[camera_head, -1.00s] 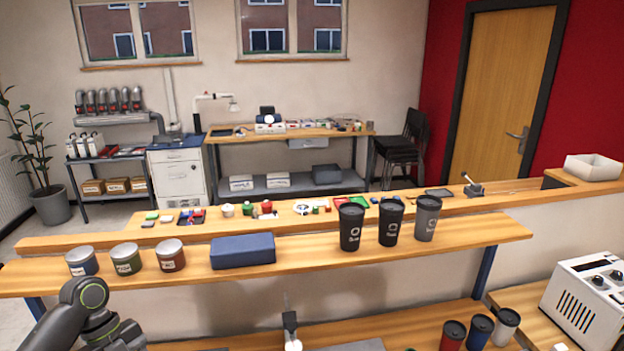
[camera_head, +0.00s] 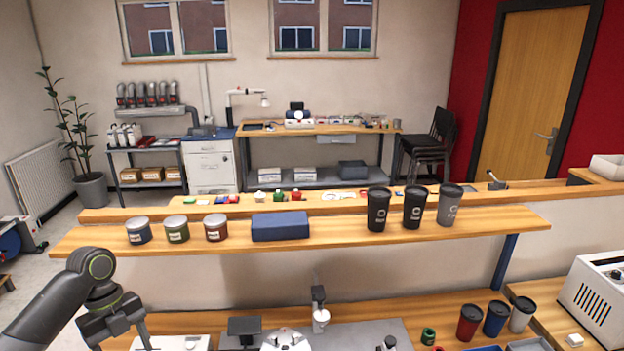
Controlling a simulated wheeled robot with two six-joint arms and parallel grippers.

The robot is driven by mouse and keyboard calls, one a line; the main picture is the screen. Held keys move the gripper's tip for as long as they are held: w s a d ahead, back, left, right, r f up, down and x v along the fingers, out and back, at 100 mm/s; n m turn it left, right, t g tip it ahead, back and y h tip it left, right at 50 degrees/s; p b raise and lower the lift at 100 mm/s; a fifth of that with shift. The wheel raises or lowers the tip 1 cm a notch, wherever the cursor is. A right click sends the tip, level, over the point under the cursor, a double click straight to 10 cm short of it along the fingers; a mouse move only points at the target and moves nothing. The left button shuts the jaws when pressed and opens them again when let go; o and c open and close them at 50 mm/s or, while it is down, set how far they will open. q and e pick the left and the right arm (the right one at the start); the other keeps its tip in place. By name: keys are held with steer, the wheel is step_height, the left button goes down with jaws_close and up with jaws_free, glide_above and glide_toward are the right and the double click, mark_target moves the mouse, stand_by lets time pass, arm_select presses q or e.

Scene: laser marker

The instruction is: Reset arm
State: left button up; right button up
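My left arm comes in at the lower left, bent at a dark grey joint with a green ring. Its gripper (camera_head: 128,338) points down over the left part of the lower bench (camera_head: 190,322). A thin finger shows at the bottom edge, but the rest is cut off or hidden, so I cannot tell whether it is open or holds anything. My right gripper is not in view.
A wooden shelf (camera_head: 330,234) crosses above the bench. It carries three tins, a blue box (camera_head: 280,226) and three black-lidded cups. On the bench are a black stand (camera_head: 245,327), a small upright device (camera_head: 319,310), several cups and a white instrument box (camera_head: 597,295).

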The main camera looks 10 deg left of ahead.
arm_select(q)
steer(key=s+a+f+n+t+y, duration=0.1)
steer(key=s+a+f+n+y, duration=0.15)
steer(key=a+f+n, duration=0.7)
steer(key=s+a+f+n+t+y, duration=0.15)
steer(key=a+f+n+y, duration=0.35)
steer(key=a, duration=0.7)
steer(key=s+a+f+n+t+y, duration=0.1)
steer(key=s+a+f+n+y, duration=0.2)
steer(key=s+a, duration=0.85)
steer(key=s+a+f+n+y, duration=0.25)
steer(key=s+a, duration=0.65)
steer(key=s, duration=0.5)
steer(key=s+d+f+n+h, duration=0.1)
steer(key=s+d+f+h, duration=0.15)
steer(key=d+f, duration=0.95)
steer(key=s+d+f+n+h, duration=0.1)
steer(key=s+d+f+h, duration=0.15)
steer(key=d+f, duration=0.95)
steer(key=d+f+n+h, duration=0.15)
steer(key=d+f, duration=0.25)
steer(key=d, duration=1.3)
steer(key=d+f+h, duration=0.3)
steer(key=d+f, duration=0.1)
steer(key=d, duration=1.3)
step_height(320, 180, down, 13)
steer(key=b, duration=1.3)
steer(key=shift+s+a+b, duration=0.15)
steer(key=shift+a+b, duration=0.25)
steer(key=shift+g, duration=0.25)
